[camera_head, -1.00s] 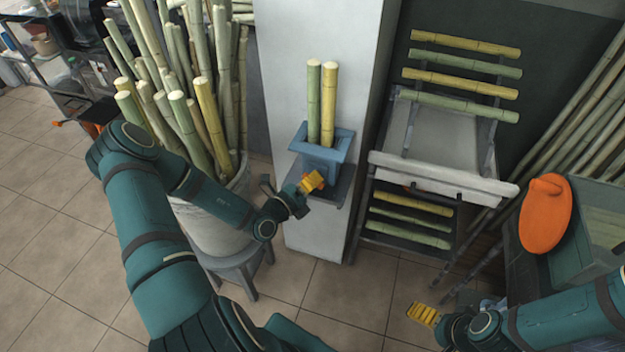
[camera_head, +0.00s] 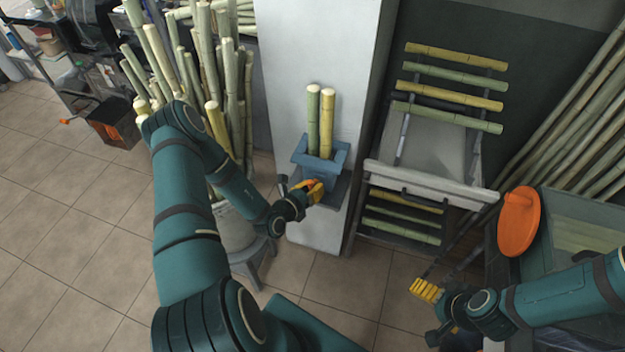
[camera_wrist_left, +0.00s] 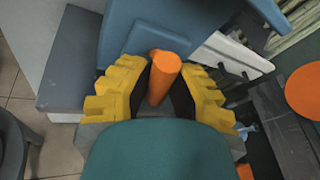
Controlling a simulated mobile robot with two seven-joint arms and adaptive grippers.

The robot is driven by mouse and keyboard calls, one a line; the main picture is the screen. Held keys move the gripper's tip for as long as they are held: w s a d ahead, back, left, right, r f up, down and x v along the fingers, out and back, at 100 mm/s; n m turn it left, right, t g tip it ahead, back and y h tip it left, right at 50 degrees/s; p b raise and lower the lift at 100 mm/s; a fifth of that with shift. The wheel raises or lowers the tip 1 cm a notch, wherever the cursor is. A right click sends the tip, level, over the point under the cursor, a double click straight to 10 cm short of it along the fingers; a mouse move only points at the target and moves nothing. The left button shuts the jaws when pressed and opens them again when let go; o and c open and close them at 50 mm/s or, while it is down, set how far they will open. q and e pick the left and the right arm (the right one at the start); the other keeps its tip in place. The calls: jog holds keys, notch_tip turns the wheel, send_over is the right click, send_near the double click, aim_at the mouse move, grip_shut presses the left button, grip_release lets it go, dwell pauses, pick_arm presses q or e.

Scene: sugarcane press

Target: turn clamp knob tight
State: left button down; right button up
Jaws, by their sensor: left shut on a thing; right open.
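The blue press (camera_head: 321,160) stands on a pale pedestal, with two cane pieces (camera_head: 320,120) upright in its top. The orange clamp knob (camera_wrist_left: 163,75) sticks out from the front of the blue press body in the left wrist view. My left gripper (camera_wrist_left: 158,88) has its yellow fingers on both sides of the knob and is shut on it. In the head view, my left gripper (camera_head: 314,190) is at the press front and hides most of the knob. My right gripper (camera_head: 424,290) is open and empty at the lower right, well apart from the press.
A rack with cane pieces (camera_head: 452,93) and a white tray front (camera_head: 430,181) stands right of the pedestal. A bin of canes (camera_head: 232,226) on a stool is to the left. An orange round lid (camera_head: 519,221) is at the right. The tiled floor in front is clear.

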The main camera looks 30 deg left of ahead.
pick_arm(q)
jog(key=shift+r+m+g+y+p, duration=0.15)
jog(key=shift+m+g+y+p, duration=0.25)
jog(key=shift+m+p, duration=0.75)
jog(key=shift+m+y+p, duration=0.3)
jog(key=shift+m+p, duration=0.15)
jog(key=shift+p, duration=0.1)
pick_arm(e)
jog(key=shift+d+r, duration=0.1)
jog(key=shift+r, duration=2.2)
jog(key=shift+s, duration=0.1)
pick_arm(q)
jog(key=c, duration=0.8)
grip_release()
jog(key=shift+c, duration=0.2)
jog(key=v, duration=1.2)
